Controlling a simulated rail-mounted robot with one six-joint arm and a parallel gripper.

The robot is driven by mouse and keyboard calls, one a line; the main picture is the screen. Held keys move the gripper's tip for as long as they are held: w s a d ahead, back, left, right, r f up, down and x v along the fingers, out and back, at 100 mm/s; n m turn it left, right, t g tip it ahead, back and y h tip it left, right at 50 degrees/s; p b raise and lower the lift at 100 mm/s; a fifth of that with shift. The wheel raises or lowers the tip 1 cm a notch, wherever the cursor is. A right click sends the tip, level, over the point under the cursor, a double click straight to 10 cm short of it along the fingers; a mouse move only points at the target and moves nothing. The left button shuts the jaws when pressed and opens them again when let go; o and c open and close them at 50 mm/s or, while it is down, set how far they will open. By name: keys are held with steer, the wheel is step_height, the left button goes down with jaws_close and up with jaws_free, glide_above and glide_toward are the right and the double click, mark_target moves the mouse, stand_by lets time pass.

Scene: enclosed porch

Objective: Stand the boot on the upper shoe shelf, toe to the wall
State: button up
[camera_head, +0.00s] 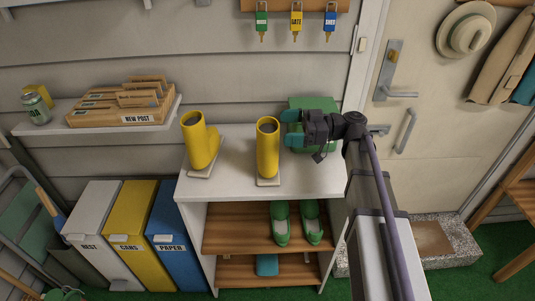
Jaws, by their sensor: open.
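Two yellow boots stand upright on the white top of the shoe unit: a left boot (198,142), its foot bulging to the right, and a right boot (267,148), whose toe I cannot make out behind its shaft. Both have pale soles. My gripper (290,127), with teal fingertips, is open and empty, just right of the right boot's shaft; I cannot tell whether it touches. Below the top, the upper wooden shoe shelf (238,229) holds a pair of green shoes (282,223) on its right half. Its left part is bare.
A green object (312,104) stands behind my gripper, partly hidden. The lower shelf (236,272) holds a blue item (267,265). Bins, including a blue one (175,225), stand left of the unit. A wall shelf (105,122) carries a post box and can.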

mark_target(268, 128)
steer(key=a, duration=0.6)
steer(key=shift+s, duration=0.15)
steer(key=c, duration=1.3)
steer(key=shift+o, duration=0.2)
step_height(268, 128, up, 10)
steer(key=p, duration=1)
steer(key=shift+r, duration=0.1)
steer(key=shift+f, duration=0.2)
